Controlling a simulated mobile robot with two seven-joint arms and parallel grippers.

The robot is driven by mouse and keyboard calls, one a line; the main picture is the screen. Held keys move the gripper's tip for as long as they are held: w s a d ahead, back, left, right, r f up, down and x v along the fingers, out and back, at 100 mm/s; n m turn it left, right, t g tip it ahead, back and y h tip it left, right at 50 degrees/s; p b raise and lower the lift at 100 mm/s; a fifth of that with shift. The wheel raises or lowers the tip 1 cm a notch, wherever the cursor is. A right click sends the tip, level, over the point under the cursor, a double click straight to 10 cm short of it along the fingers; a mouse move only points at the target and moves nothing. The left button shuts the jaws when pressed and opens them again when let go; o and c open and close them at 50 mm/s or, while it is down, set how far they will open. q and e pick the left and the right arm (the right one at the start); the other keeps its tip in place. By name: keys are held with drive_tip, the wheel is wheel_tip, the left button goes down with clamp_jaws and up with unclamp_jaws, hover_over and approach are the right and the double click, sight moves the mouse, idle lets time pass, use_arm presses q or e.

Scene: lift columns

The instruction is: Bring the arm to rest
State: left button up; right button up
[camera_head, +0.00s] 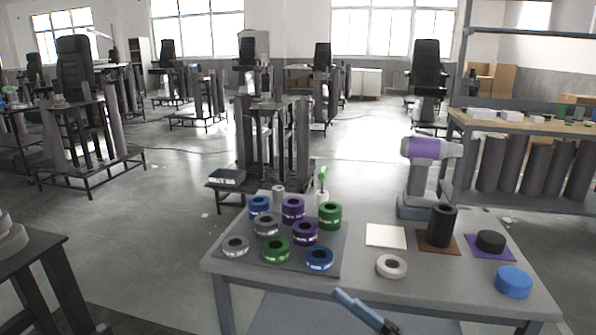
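Neither of my grippers shows clearly in the head view. A slim light-blue piece with a dark end (362,310) shows at the bottom, in front of the table's front edge. I cannot tell whether it is part of me or a loose tool. The grey table (345,262) stands ahead. I see no arm of mine reaching over it.
Several blue, green, purple and grey rings stand on a dark mat (337,238). Open floor lies left.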

use_arm(q)
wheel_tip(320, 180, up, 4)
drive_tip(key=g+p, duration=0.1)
drive_tip(key=p, duration=0.7)
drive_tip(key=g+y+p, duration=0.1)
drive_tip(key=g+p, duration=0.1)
drive_tip(key=p, duration=0.6)
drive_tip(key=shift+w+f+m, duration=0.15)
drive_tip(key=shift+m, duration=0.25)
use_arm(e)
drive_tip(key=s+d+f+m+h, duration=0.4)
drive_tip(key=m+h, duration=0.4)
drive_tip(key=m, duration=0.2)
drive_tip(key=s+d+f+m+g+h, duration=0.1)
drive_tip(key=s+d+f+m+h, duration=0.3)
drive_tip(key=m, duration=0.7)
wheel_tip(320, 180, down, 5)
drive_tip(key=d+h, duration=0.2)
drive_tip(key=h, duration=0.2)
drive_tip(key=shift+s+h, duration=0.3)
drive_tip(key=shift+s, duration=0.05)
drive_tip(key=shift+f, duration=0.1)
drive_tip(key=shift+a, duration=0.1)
